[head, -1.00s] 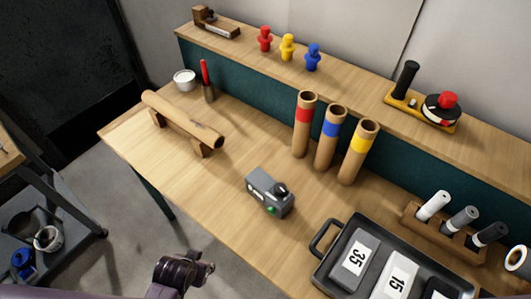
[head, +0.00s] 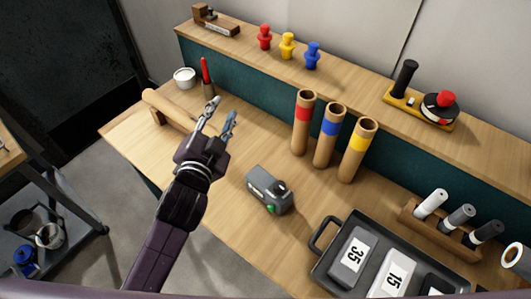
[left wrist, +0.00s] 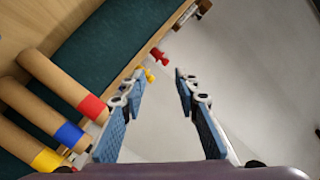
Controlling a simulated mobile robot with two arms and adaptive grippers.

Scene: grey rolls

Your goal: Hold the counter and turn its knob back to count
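The counter is not visible in the left wrist view. My right gripper is not in view.
Three cardboard tubes with red (head: 302,122), blue (head: 328,135) and yellow (head: 358,150) bands stand behind the counter. A black tray (head: 325,240) with numbered blocks lies to the right. A log on supports (head: 155,103) is partly behind my arm. Free table surrounds the counter.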

